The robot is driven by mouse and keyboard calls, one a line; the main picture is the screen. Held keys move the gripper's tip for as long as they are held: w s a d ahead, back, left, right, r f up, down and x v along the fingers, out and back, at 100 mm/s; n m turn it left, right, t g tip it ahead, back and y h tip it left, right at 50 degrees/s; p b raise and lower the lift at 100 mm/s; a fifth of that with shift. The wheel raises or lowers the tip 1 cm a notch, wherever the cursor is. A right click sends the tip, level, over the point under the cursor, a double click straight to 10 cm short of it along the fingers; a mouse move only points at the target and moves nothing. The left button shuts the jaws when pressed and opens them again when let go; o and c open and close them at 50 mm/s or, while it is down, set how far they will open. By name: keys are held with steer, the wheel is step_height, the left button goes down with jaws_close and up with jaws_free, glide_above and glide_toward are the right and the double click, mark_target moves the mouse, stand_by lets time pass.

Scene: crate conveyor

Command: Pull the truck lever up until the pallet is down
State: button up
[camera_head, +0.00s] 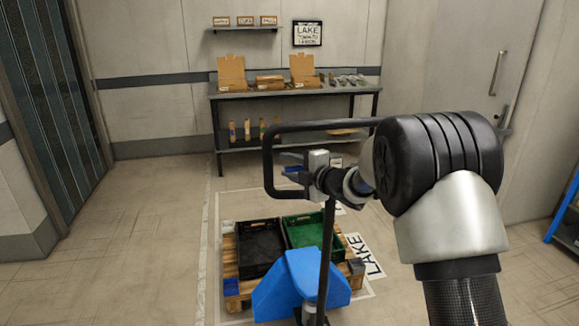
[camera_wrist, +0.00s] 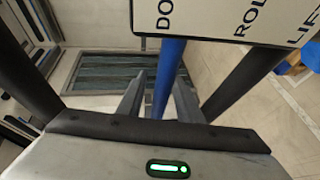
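The pallet truck has a blue body (camera_head: 300,280), a dark upright post and a black handle loop (camera_head: 267,160). In the wrist view its blue lever (camera_wrist: 168,75) runs down from under a white label plate (camera_wrist: 215,18) marked with partly cut-off words, DO, ROL and LIFT. My gripper (camera_wrist: 162,88) has one finger on each side of the lever, with a gap visible on the left. In the head view my gripper (camera_head: 290,168) is inside the handle loop. The wooden pallet (camera_head: 231,287) is on the truck; its height off the floor is hard to tell.
A black crate (camera_head: 258,270) and a green crate (camera_head: 318,253) sit on the pallet. A workbench (camera_head: 290,92) with cardboard boxes stands at the back wall. A door (camera_head: 475,75) is at the right. Floor to the left is clear.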

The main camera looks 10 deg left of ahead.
jaws_close()
steer(key=r+m, duration=0.1)
steer(key=r+m+y+b, duration=0.1)
steer(key=r, duration=0.1)
steer(key=r+m+y, duration=0.1)
steer(key=m, duration=0.1)
steer(key=shift+w+d+r+t, duration=0.15)
steer(key=shift+d+r+t, duration=0.1)
steer(key=shift+t, duration=0.05)
jaws_free()
steer(key=v, duration=1.7)
steer(key=shift+d+b, duration=0.15)
steer(key=shift+b, duration=0.2)
steer(key=shift+f, duration=0.1)
